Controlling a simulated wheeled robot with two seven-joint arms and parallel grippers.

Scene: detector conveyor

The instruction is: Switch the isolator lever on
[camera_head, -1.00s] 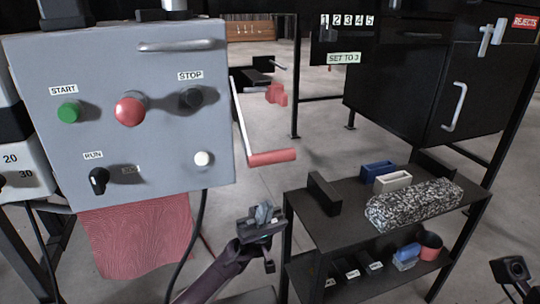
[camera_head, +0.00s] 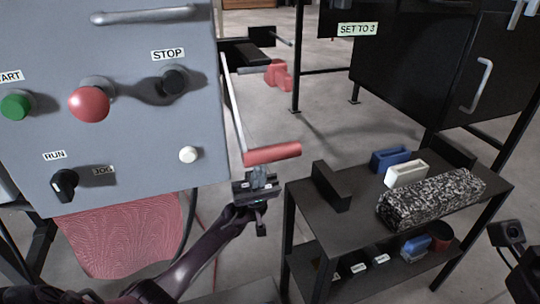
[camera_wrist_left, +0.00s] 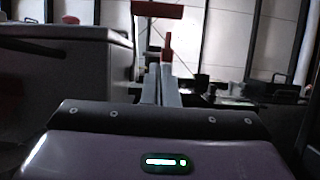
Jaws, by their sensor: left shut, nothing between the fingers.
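The isolator lever is a thin pale rod with a red bar handle (camera_head: 272,154), hanging down beside the right side of the grey control box (camera_head: 125,125). My left gripper (camera_head: 260,178) is shut and empty, with its fingertips just below the handle. I cannot tell whether they touch it. In the left wrist view the red handle (camera_wrist_left: 157,10) is at the top, beyond the shut fingers (camera_wrist_left: 160,85). A dark part of my right arm shows at the right edge of the head view, but its fingers do not.
The box carries a green button (camera_head: 16,107), a red button (camera_head: 90,103), a black button (camera_head: 174,80) and a RUN knob (camera_head: 64,185). A black shelf (camera_head: 340,228) at the right bears a speckled block (camera_head: 430,199) and blue and white holders. Another red part (camera_head: 277,74) is behind the lever.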

